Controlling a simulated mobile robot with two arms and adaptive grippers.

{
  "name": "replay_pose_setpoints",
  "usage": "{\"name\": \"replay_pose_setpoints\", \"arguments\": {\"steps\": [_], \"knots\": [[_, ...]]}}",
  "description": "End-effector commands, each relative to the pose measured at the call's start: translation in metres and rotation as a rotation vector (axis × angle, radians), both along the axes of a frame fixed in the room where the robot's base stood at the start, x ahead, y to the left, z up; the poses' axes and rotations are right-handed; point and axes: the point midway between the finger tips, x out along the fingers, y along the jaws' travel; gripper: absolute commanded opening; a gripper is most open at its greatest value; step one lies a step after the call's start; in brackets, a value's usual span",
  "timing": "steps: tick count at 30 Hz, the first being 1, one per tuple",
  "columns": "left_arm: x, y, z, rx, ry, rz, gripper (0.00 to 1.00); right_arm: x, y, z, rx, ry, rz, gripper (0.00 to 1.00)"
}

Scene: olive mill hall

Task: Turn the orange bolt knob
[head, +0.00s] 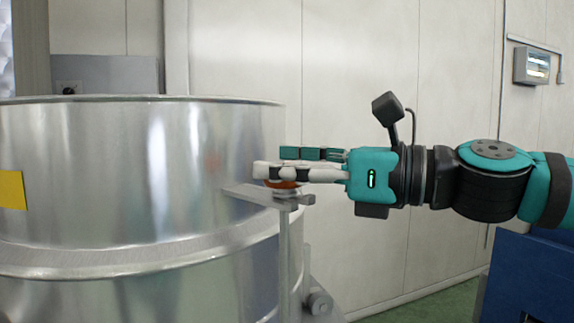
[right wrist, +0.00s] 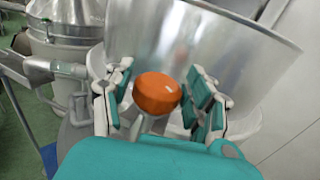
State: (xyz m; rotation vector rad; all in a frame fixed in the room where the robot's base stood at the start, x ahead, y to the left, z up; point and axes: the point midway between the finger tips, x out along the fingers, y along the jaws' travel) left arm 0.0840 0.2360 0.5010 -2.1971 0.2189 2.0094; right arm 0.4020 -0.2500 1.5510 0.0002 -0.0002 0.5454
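The orange bolt knob (right wrist: 157,93) is a round knob between the fingers of my right gripper (right wrist: 158,92) in the right wrist view. A finger stands on each side of it, very close, with a slight gap on at least the right side. In the head view, the knob (head: 283,184) shows only as a small orange strip under the fingers of my right gripper (head: 268,163). It sits above a flat metal bracket (head: 245,193) on an upright post. The right gripper is open around the knob, reaching in from the right. My left gripper is in neither view.
A large shiny metal vat (head: 100,180) fills the left, close behind the knob. A yellow label (head: 12,190) is on its side. A blue box-shaped thing (head: 530,275) stands at lower right. The pale wall panels (head: 360,60) lie behind.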

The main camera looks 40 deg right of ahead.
Motion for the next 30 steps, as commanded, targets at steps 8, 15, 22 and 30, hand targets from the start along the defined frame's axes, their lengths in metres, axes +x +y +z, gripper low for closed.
{"name": "replay_pose_setpoints", "arguments": {"steps": [8,15,22,30], "knots": [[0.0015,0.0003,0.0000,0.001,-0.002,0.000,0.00,-0.0001,-0.0003,0.0003,0.000,0.000,-0.001,0.17],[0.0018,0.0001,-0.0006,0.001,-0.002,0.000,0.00,0.0001,-0.0004,0.0009,0.002,-0.002,0.015,0.13],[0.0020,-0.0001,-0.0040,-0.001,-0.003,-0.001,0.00,0.0005,-0.0005,0.0016,0.007,-0.004,0.110,0.13],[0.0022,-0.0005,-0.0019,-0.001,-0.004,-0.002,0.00,0.0015,-0.0014,0.0039,0.010,-0.005,0.333,0.13]]}}
